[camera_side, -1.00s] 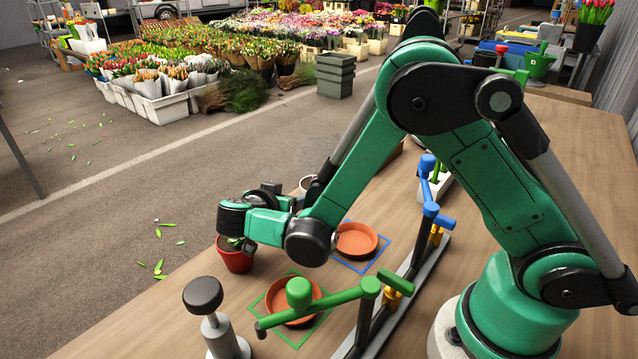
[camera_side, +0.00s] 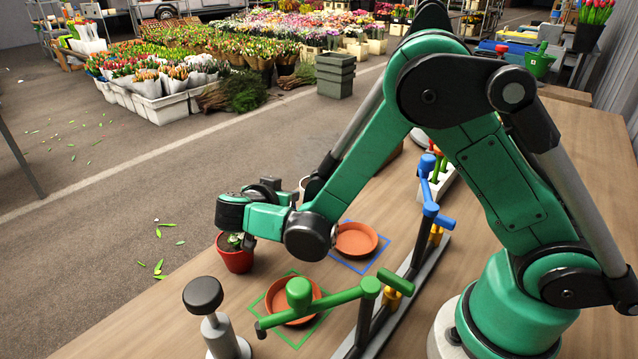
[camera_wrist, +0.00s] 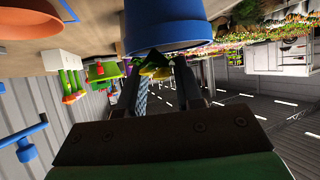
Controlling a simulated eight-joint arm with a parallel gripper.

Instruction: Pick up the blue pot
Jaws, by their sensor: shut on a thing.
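The blue pot (camera_wrist: 165,28) fills the top middle of the wrist view, which is turned upside down. My gripper (camera_wrist: 160,58) is shut on it, with a dark finger at each side. A little green and yellow, perhaps its plant, shows between the fingers. In the side view my gripper (camera_side: 270,186) is over the far edge of the table, behind and above the red pot. The blue pot is hidden there behind my wrist, so I cannot tell its height above the table.
A red pot (camera_side: 236,259) with a small plant stands just below my wrist. Terracotta saucers lie in a blue square (camera_side: 356,239) and a green square (camera_side: 292,301). A green lever (camera_side: 340,297), a blue lever (camera_side: 430,208) and a grey post (camera_side: 213,317) stand nearby.

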